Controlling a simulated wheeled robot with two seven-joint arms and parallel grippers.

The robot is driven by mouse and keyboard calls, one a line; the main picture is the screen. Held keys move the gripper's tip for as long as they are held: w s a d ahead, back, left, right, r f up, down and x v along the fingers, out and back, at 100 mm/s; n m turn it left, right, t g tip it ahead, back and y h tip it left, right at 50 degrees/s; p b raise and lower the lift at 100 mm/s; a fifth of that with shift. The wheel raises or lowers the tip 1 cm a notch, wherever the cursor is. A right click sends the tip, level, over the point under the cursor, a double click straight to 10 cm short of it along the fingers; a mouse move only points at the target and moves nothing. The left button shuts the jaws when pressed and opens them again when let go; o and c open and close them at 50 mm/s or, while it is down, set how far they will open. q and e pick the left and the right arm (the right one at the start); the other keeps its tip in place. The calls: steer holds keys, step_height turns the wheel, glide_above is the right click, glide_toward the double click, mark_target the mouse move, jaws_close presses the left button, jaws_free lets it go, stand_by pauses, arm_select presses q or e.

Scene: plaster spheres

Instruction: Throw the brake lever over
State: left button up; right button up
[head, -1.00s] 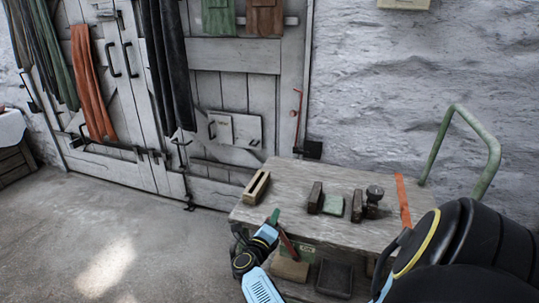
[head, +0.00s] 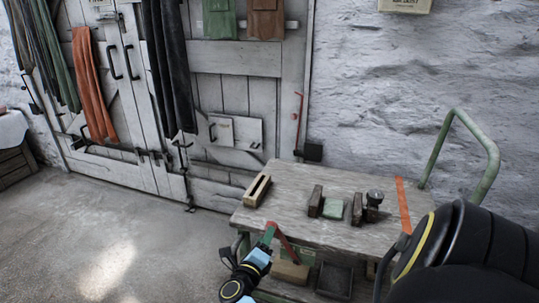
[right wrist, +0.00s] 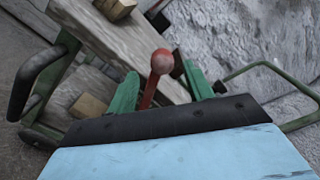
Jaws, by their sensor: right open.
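The brake lever (head: 284,244) is a red bar at the near side of the wooden-topped cart, leaning up and to the left. In the right wrist view its round red knob (right wrist: 162,62) stands between the two green fingers, with gaps visible on both sides. My right gripper (head: 267,240) is open around the lever's upper end at the cart's near left edge. It does not appear to be closed on the lever. My left gripper is not in view.
The cart top (head: 330,238) carries a wooden block (head: 257,190), dark blocks, a green piece (head: 333,209) and an orange strip (head: 403,205). A green handle (head: 490,165) rises at its right. Boxes sit on the lower shelf. Open floor (head: 130,250) lies left.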

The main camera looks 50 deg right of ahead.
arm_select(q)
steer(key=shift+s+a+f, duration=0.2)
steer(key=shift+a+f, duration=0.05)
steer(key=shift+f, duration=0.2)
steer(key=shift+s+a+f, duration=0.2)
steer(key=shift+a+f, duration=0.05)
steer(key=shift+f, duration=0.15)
arm_select(e)
steer(key=v, duration=0.6)
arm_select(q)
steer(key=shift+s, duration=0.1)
arm_select(e)
steer(key=shift+a, duration=0.1)
